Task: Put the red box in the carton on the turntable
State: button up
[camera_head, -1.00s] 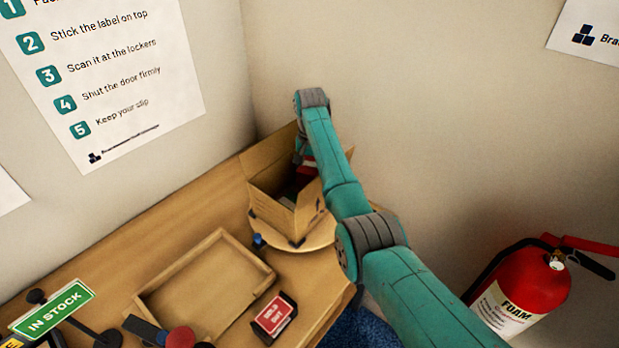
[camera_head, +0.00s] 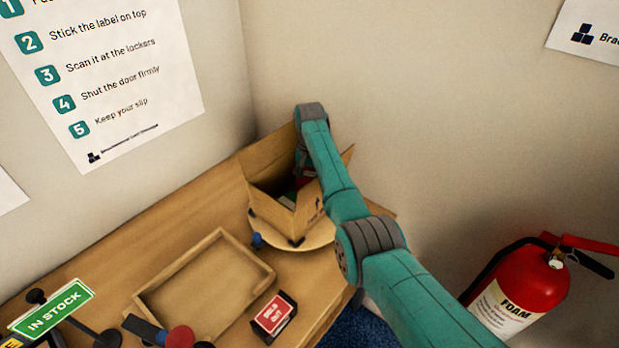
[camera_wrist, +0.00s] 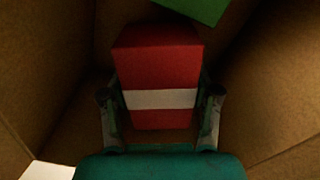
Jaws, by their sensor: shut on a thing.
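The red box (camera_wrist: 158,62) with a white band is between the fingers of my gripper (camera_wrist: 160,112) in the wrist view, and the gripper is shut on it. The box is inside the open carton (camera_head: 291,213), whose brown walls surround it in the wrist view. In the head view only a bit of red (camera_head: 307,174) shows past the flaps, and my gripper is hidden there by the carton and my arm. The carton stands with its flaps up on the round turntable (camera_head: 318,239). I cannot tell whether the box touches the carton floor.
A green thing (camera_wrist: 192,8) lies in the carton beyond the red box. An empty wooden tray (camera_head: 262,272), a red-faced card holder (camera_head: 274,314) and an IN STOCK sign (camera_head: 52,311) are on the table. A fire extinguisher (camera_head: 526,285) stands at the right.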

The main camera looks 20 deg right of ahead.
aim_at(309, 174)
jog(key=o, duration=1.2)
jog(key=shift+r, duration=0.1)
notch_tip(309, 174, up, 13)
jog(key=shift+r, duration=0.1)
jog(key=shift+w+a, duration=0.1)
